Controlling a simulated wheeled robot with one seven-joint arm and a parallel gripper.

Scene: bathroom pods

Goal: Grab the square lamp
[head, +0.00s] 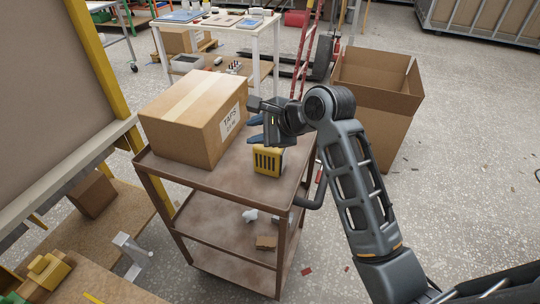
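A small yellow block-shaped object with dark vertical slots (268,161), which looks like the square lamp, stands on the top shelf of the brown metal cart (200,178). It is near the cart's right side, to the right of a cardboard box. My gripper (256,130) is just above and behind the lamp in the picture, pointing left. Its two bluish fingertips are apart, with nothing seen between them. The lamp's upper edge is close to the lower finger; I cannot tell whether they touch.
A closed, labelled cardboard box (190,120) fills the cart top's left part, close to my fingertips. An open cardboard box (378,95) stands on the floor behind my arm. A white table (222,27) holds items at the back.

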